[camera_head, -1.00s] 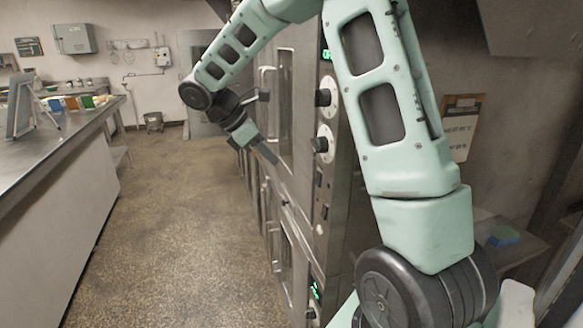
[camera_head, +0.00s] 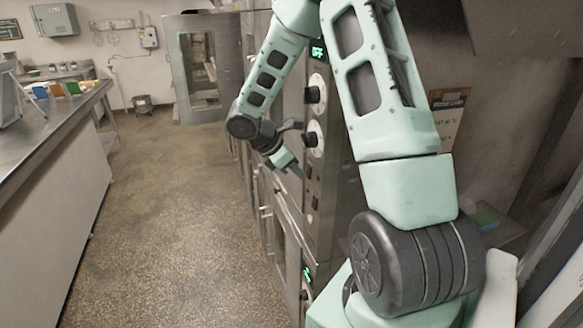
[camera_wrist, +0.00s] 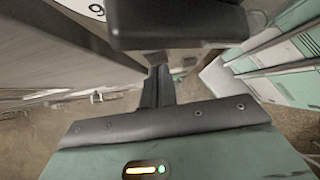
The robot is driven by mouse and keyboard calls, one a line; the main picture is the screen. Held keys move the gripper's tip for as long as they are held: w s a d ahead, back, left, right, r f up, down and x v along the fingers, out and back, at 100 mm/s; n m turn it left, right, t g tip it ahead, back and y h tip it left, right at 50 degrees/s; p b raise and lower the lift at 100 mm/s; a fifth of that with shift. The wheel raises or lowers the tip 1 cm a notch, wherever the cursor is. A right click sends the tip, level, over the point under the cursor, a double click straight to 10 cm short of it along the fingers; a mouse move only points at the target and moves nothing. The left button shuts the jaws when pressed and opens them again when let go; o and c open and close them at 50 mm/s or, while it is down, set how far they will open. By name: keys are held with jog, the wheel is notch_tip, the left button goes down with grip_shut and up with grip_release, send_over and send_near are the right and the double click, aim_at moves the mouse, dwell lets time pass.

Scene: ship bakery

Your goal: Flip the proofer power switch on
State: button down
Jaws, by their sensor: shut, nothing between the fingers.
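The steel cabinet's control panel (camera_head: 319,150) faces the aisle just right of my gripper. It carries black knobs on pale dials, an upper knob (camera_head: 314,94) and a lower knob (camera_head: 312,139), with a green-lit display (camera_head: 318,50) above. A dark switch (camera_head: 315,202) seems to sit below the knobs; its position and label are too small to read. My gripper (camera_head: 298,172) is shut and empty, its tips close to the panel below the lower knob. I cannot tell whether they touch it. In the wrist view the closed fingers (camera_wrist: 158,86) point away past a grey panel edge.
A second green display (camera_head: 307,275) glows lower on the cabinet. Door handles (camera_head: 287,215) stick out along its front. A long steel counter (camera_head: 50,130) stands at the left. The speckled floor (camera_head: 165,220) between is clear. A glass-doored cabinet (camera_head: 200,70) stands at the back.

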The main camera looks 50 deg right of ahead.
jog(key=shift+d+f+h+b, duration=0.15)
jog(key=shift+h+b, duration=0.15)
jog(key=shift+b, duration=0.15)
jog(key=shift+s, duration=0.1)
jog(key=shift+r+p, duration=0.85)
jog(key=shift+r, duration=0.1)
jog(key=w+a+f+b+v, duration=0.1)
jog(key=b+v, duration=0.1)
jog(key=v, duration=1.1)
jog(key=shift+a+f+b, duration=0.2)
jog(key=shift+f+b, duration=0.15)
jog(key=shift+b, duration=0.05)
